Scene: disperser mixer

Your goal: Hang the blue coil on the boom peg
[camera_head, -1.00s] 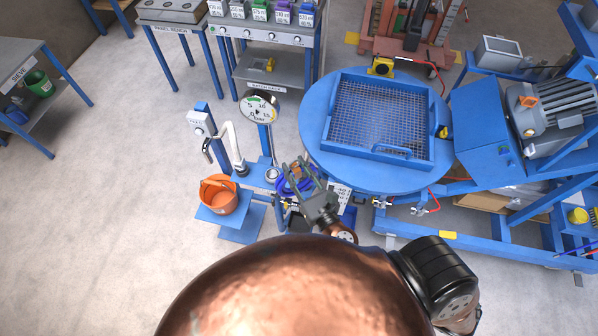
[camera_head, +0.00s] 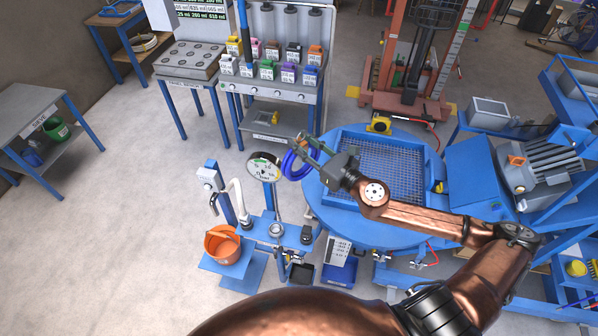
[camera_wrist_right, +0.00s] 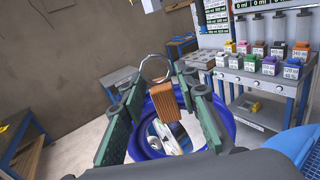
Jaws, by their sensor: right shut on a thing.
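The blue coil (camera_head: 290,166) hangs from my right gripper (camera_head: 306,148), in the air left of the round blue table's sieve tray. In the right wrist view the coil (camera_wrist_right: 222,132) shows as a large ring below and around the fingers. A brown block (camera_wrist_right: 166,103) with a metal ring (camera_wrist_right: 154,67) above it sits between the two fingers, and the gripper is shut on it. A white label-like piece shows inside the coil. I cannot make out the boom peg in either view. My left gripper is not in view.
A round gauge (camera_head: 264,168) stands close to the left of the coil. The blue stand (camera_head: 262,232) with an orange bucket (camera_head: 222,243) is below. A bench with coloured containers (camera_head: 267,69) is behind. A red mast (camera_head: 410,60) rises at the back. Open floor lies left.

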